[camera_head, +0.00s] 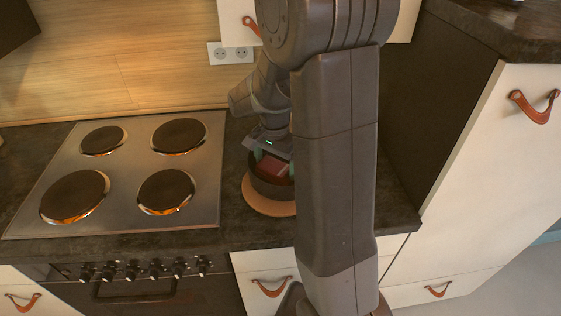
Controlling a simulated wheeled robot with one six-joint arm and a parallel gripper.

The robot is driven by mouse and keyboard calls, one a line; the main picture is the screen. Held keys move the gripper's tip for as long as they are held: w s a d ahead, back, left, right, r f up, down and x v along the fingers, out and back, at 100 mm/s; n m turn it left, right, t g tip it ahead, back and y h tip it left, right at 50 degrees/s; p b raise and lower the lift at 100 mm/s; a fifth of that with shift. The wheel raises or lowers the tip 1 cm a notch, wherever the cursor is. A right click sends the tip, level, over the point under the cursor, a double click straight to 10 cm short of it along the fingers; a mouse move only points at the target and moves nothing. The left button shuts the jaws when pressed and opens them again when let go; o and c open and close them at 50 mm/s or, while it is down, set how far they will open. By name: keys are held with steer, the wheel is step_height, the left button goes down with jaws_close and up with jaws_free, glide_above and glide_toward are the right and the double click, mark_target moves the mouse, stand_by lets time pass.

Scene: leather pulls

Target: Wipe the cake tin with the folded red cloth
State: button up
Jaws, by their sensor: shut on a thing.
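The cake tin (258,187) is a dark round tin on a tan round board (262,206), on the counter right of the hob. My gripper (272,160) points down at the tin and is shut on the folded red cloth (270,166). The cloth shows as a small red patch between the fingers, at or just inside the tin's rim. I cannot tell whether it touches the tin. My arm hides the right side of the tin, the board and part of the gripper.
A hob (130,165) with several dark round plates lies left of the tin. The dark counter (235,232) has a narrow free strip at its front edge. A tall cabinet (505,165) with leather pulls stands at the right. A socket (230,53) is on the back wall.

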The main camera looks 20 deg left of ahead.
mark_target(288, 176)
steer(key=shift+s+a, duration=0.25)
steer(key=shift+s, duration=0.25)
steer(key=shift+s+d+f, duration=0.1)
steer(key=shift+s+d, duration=0.05)
steer(key=shift+s, duration=0.35)
steer(key=shift+s+d, duration=0.15)
steer(key=shift+s, duration=0.3)
steer(key=shift+s+d, duration=0.5)
steer(key=shift+d, duration=0.3)
steer(key=shift+w+d+r, duration=0.1)
steer(key=shift+w+d, duration=0.1)
steer(key=shift+d, duration=0.3)
steer(key=shift+w+d+r, duration=0.1)
steer(key=shift+w+d, duration=0.05)
steer(key=shift+d, duration=0.3)
steer(key=shift+w+d+f, duration=0.15)
steer(key=shift+w+d, duration=0.3)
steer(key=shift+w, duration=0.3)
steer(key=shift+w+a, duration=0.25)
steer(key=shift+w, duration=0.75)
steer(key=shift+r+p, duration=2.4)
steer(key=shift+r, duration=0.7)
